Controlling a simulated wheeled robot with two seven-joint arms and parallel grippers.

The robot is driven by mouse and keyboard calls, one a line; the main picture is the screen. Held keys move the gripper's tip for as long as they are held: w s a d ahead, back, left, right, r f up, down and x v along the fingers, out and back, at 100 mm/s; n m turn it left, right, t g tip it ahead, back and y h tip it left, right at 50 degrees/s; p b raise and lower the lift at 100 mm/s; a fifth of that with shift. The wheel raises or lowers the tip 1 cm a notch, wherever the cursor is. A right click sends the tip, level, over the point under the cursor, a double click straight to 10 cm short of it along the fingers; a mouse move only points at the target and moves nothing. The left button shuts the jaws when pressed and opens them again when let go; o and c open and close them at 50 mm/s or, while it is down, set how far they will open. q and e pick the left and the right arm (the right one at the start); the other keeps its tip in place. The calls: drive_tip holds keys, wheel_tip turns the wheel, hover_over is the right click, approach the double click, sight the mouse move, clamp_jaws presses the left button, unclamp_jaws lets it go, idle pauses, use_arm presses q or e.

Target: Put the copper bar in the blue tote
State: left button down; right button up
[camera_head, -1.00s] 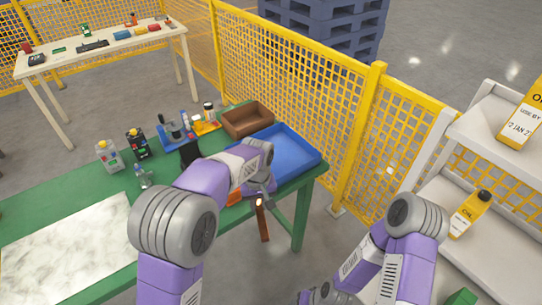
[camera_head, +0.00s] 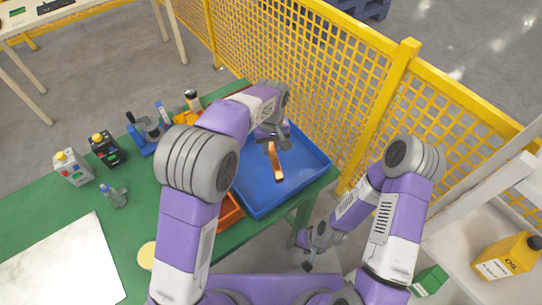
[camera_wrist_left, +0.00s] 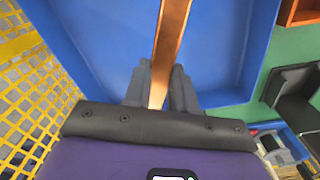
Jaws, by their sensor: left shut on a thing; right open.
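The copper bar (camera_head: 277,163) is long and thin, and my left gripper (camera_head: 270,142) is shut on one end of it. In the head view the bar hangs over the inside of the blue tote (camera_head: 262,203), which sits at the right end of the green table. In the left wrist view the bar (camera_wrist_left: 171,35) runs away from the fingers (camera_wrist_left: 160,88) across the tote's blue floor (camera_wrist_left: 100,45). The gap between bar and floor is hard to judge. My right gripper (camera_head: 307,257) is open and empty, low beside the table.
The green table (camera_head: 140,200) also holds an orange-red bin (camera_head: 230,210) partly behind my left arm, several small devices and bottles, and a pale sheet (camera_head: 65,265). A yellow mesh fence (camera_head: 300,75) stands behind the tote. A shelf with an oil container (camera_head: 508,256) is at right.

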sight(271, 149)
use_arm(q)
wheel_tip(271, 149, down, 8)
drive_tip(key=shift+r+b, duration=0.25)
drive_tip(key=shift+b, duration=0.7)
drive_tip(key=shift+f, duration=0.2)
drive_tip(key=c, duration=0.9)
unclamp_jaws()
wheel_tip(271, 149, up, 12)
drive_tip(key=p, duration=0.3)
drive_tip(key=shift+r, duration=0.2)
drive_tip(key=shift+s+f, duration=0.1)
